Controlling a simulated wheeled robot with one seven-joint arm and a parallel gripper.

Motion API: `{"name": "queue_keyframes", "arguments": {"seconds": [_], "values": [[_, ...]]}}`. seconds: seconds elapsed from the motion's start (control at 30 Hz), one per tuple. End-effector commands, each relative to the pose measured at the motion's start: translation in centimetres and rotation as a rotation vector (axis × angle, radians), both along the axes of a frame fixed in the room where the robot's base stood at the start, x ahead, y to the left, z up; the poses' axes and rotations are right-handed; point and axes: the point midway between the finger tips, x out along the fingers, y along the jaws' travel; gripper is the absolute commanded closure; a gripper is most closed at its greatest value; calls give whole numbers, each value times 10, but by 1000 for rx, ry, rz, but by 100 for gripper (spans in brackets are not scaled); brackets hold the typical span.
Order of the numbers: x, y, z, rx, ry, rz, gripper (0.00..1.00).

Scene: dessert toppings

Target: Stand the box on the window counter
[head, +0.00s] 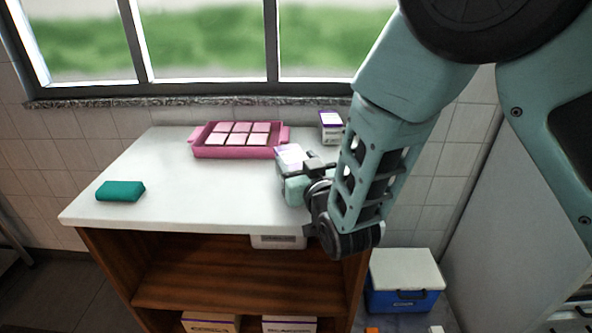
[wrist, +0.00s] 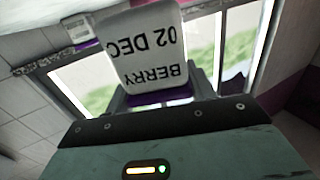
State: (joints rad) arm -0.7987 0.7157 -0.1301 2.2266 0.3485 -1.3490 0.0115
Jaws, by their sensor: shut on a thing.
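A white box with a purple edge (head: 289,157) is between the fingers of my gripper (head: 293,172), over the right part of the white window counter (head: 165,190). In the wrist view the same box (wrist: 148,48) shows its label, "BERRY 02 DEC", upside down in the picture. My gripper (wrist: 163,88) is shut on it. I cannot tell whether the box's base touches the counter. My gripper and arm hide part of the counter's right side.
A similar white and purple box (head: 331,127) stands at the counter's back right. A pink tray (head: 238,152) with several pink-and-white pieces lies at the back. A teal block (head: 120,191) lies front left. Boxes sit on shelves below; a blue cooler (head: 403,298) stands right.

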Motion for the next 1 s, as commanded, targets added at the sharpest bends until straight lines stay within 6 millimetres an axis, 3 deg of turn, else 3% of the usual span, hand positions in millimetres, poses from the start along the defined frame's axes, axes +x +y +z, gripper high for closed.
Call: {"name": "queue_keyframes", "arguments": {"seconds": [0.13, 0.57, 0.6, 0.67, 1.0], "values": [[0, 0, -18, -1, -1, -1, 77], [1, 0, -24, 1, -3, -1, 77], [0, 0, -24, 0, -1, -1, 40], [0, 0, -24, 0, -1, -1, 24], [0, 0, -21, 0, -1, -1, 24]]}}
